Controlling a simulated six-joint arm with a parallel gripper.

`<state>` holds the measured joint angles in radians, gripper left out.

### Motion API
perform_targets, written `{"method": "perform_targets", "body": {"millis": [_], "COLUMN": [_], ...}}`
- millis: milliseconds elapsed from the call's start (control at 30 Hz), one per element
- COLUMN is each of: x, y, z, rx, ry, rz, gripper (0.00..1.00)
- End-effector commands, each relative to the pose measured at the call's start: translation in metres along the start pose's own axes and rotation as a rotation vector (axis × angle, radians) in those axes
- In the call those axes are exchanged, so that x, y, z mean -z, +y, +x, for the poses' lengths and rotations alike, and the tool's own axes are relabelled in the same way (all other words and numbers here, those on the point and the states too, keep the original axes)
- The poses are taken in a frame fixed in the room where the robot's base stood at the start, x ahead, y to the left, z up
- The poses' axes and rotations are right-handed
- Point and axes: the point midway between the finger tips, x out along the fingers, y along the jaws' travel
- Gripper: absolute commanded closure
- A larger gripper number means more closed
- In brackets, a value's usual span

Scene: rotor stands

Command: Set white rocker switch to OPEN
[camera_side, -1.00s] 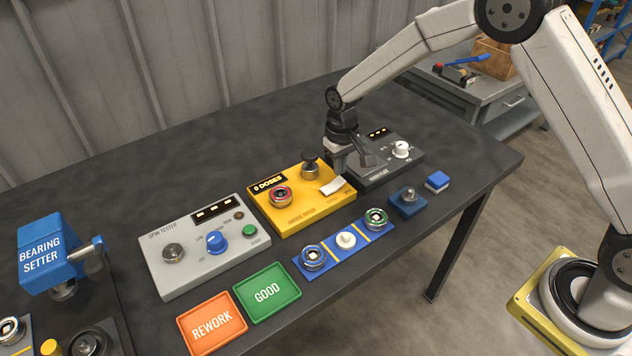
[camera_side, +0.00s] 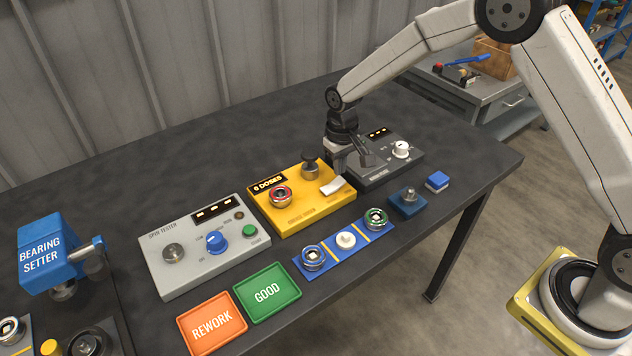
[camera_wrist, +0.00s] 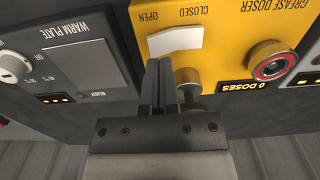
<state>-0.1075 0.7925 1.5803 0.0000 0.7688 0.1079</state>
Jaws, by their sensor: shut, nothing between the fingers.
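The white rocker switch (camera_side: 333,186) sits at the right end of the yellow grease doser (camera_side: 300,215). In the wrist view the rocker (camera_wrist: 175,41) lies just beyond my fingertips, with the OPEN label (camera_wrist: 149,16) by its left end and CLOSED (camera_wrist: 193,11) by its right. Which end is pressed is hard to tell. My gripper (camera_side: 341,168) is shut and empty, just behind the rocker toward its OPEN end. The wrist view also shows my gripper (camera_wrist: 159,62) close to the rocker's edge; contact cannot be made out.
The dark warm plate (camera_side: 385,160) with a white knob is right of the doser. A dark post (camera_side: 310,168) and a red-ringed bearing (camera_side: 280,196) stand on the doser. The grey spin tester (camera_side: 205,245) is left. A blue rack (camera_side: 344,242) lies in front.

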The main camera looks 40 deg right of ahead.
Motion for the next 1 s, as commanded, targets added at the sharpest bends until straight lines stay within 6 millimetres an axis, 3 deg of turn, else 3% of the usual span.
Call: {"method": "perform_targets", "body": {"millis": [1000], "x": [0.0002], "y": [0.0000], "z": [0.0078], "rx": [0.000], "ry": [0.000], "rz": [0.000], "gripper": [1.00]}}
